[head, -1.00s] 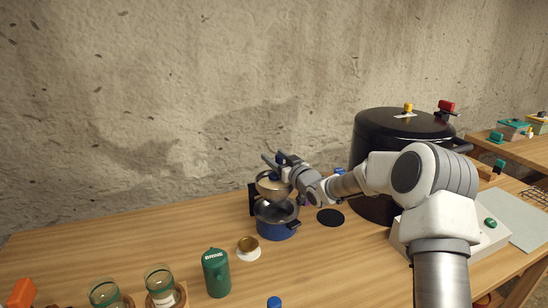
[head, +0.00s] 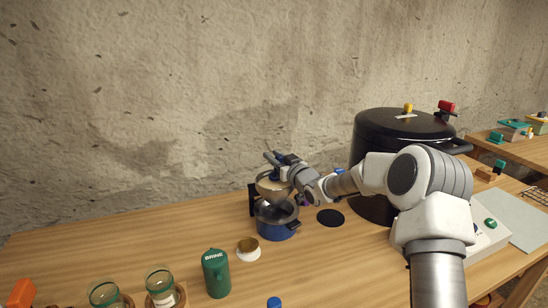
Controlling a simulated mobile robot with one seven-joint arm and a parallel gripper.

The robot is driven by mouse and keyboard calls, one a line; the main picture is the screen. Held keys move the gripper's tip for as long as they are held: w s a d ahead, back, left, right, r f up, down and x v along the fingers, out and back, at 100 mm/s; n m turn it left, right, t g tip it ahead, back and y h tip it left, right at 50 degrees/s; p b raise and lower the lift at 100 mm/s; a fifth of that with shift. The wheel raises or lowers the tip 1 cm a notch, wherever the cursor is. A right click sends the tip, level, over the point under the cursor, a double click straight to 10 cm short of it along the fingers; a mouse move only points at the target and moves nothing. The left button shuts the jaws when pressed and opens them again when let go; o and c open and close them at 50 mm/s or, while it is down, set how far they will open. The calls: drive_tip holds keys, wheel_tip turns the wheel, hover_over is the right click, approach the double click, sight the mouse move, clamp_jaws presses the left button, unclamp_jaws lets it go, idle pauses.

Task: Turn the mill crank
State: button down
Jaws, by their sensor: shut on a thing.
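The mill (head: 268,190) stands toward the back of the wooden table, with a pale hopper over a blue pot (head: 276,226). My gripper (head: 278,160) is at the top of the mill, coming in from the right. It is shut on the crank there. The crank is mostly hidden by the fingers, and its exact angle is too small to tell.
A large black canner (head: 402,135) stands right of the mill, behind my arm. A green brine jug (head: 215,272), a small bowl on a white disc (head: 248,248) and glass jars (head: 160,282) stand in front.

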drive_tip(key=shift+f+h+b, duration=0.15)
drive_tip(key=shift+h+b, duration=0.15)
drive_tip(key=shift+b, duration=0.35)
